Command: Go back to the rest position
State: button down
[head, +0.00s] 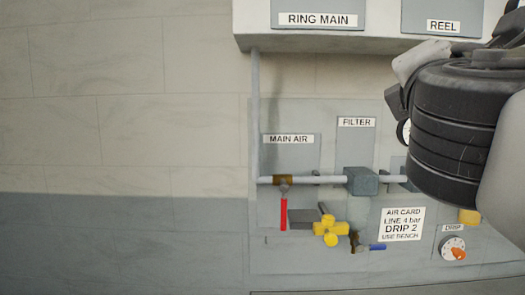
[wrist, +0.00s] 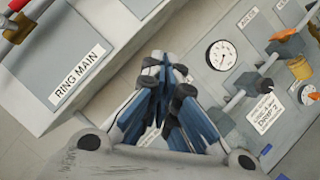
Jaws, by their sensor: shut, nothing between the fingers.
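My gripper (wrist: 172,78) shows in the wrist view with its blue and dark fingers drawn together and nothing between them. It is in front of the grey panel, near the RING MAIN housing, and I see no contact with either. In the head view my arm fills the right side, and the gripper's fingers cannot be made out there.
A gauge (wrist: 221,55) shows in the wrist view. The RING MAIN housing (head: 370,42) juts out above. The left is bare wall.

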jog(key=s+d+f+m+g+y, duration=0.1)
jog(key=s+f+m+g, duration=0.2)
jog(key=f, duration=0.6)
jog(key=s+d+f+m+g, duration=0.15)
jog(key=f+m, duration=0.25)
jog(key=f, duration=0.4)
jog(key=s+f+m+g+y, duration=0.1)
jog(key=f+m+g, duration=0.25)
jog(key=f, duration=0.55)
jog(key=s+a+f+m+g+y, duration=0.2)
jog(key=s+a+f, duration=0.1)
jog(key=f, duration=0.4)
jog(key=s+a+f+m+g+y, duration=0.2)
jog(key=s+a+f+m, duration=0.1)
jog(key=s+f, duration=0.3)
jog(key=s+a+f+m+g+y, duration=0.2)
jog(key=s+a+f+m, duration=0.1)
jog(key=f, duration=0.7)
jog(key=shift+s+a+g+y, duration=0.3)
jog(key=shift+s+a, duration=0.45)
jog(key=shift+a, duration=0.2)
jog(key=shift+m, duration=0.25)
